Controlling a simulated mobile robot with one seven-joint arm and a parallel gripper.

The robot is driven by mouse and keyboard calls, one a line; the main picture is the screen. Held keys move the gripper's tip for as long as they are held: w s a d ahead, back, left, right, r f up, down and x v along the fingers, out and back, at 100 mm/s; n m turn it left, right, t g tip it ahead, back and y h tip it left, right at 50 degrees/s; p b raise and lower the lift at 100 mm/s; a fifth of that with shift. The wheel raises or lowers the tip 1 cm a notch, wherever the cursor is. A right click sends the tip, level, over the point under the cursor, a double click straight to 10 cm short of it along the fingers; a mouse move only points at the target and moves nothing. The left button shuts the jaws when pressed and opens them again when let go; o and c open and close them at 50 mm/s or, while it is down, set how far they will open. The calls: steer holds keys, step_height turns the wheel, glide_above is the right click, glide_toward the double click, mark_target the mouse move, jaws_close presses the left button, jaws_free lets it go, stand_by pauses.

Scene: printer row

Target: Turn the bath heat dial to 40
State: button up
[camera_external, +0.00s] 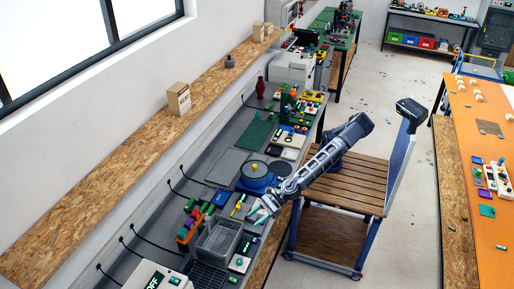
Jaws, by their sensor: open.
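A white unit (133,278) at the bottom left edge has a dark display (153,282) with green letters that seem to read OFF. A small teal part (175,281), possibly a dial, sits on its top right; I cannot read any scale. My arm reaches left over the bench, and my gripper (262,213) is open above the bench's front edge, right of a grey wire basket. It is well up and right of the white unit and apart from it. The fingertips are small and partly lost against pale items below.
The grey basket (219,237) stands between my gripper and the white unit. Small white panels (240,263) lie right of it. A blue round device (254,181) and coloured blocks (187,233) crowd the bench. The floor (400,200) on the right is mostly clear.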

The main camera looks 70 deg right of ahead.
steer(key=shift+r, duration=0.1)
steer(key=m+g+h, duration=0.6)
steer(key=m+h, duration=0.1)
steer(key=m, duration=2.9)
glide_above(239, 260)
steer(key=s+d, duration=0.3)
steer(key=d, duration=0.1)
step_height(239, 260, down, 18)
steer(key=shift+t, duration=0.3)
steer(key=x, duration=1)
steer(key=shift+w+a, duration=0.1)
steer(key=shift+a, duration=0.15)
steer(key=c, duration=1)
